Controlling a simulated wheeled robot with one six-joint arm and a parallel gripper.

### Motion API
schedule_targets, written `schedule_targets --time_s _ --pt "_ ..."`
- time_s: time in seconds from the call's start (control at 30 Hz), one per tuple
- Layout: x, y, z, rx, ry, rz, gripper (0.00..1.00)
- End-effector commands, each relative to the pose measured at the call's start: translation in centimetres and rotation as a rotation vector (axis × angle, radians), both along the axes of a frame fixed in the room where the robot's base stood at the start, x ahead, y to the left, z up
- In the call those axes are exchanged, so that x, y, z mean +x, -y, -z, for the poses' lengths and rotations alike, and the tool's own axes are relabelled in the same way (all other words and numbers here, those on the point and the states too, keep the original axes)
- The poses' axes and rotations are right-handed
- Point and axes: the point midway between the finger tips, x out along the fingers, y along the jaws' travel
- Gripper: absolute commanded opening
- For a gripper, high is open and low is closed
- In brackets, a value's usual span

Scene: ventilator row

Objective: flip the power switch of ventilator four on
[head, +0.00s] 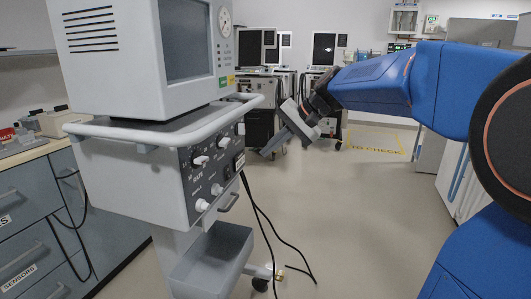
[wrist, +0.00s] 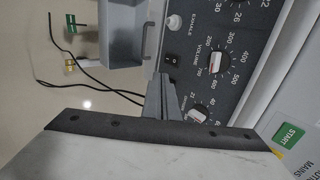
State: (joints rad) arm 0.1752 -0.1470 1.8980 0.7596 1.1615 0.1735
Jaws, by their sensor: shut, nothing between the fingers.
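A ventilator (head: 124,165) with a screen on top and a dark control panel stands on the left in the head view; I cannot read a number on it. In the wrist view its panel (wrist: 240,75) fills the right side, with a Volume knob (wrist: 218,62). A small black rocker switch (wrist: 172,60) with a pale mark sits on the panel near the Exhale port; I cannot tell its position. My gripper (head: 272,150) is just right of the panel in the head view. Its fingers (wrist: 158,88) are shut and empty, a little short of the switch.
A white rail (head: 175,135) runs around the ventilator above the panel. A grey tray (head: 212,255) and black cables (head: 265,225) hang below. More ventilators (head: 262,105) stand at the back. A drawer cabinet (head: 30,215) is on the left. The floor to the right is clear.

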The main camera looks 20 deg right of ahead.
Motion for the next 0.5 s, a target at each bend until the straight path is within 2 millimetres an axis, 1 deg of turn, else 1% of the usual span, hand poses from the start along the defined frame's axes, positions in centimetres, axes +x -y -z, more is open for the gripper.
schedule_targets --time_s 0.27,0.4,0.5 --pt "0.0 0.0 0.1 0.000 -0.001 0.001 0.00" --pt "-0.3 0.2 1.5 0.001 -0.003 0.000 0.00" --pt "-0.3 0.2 1.6 0.000 -0.001 -0.001 0.00"
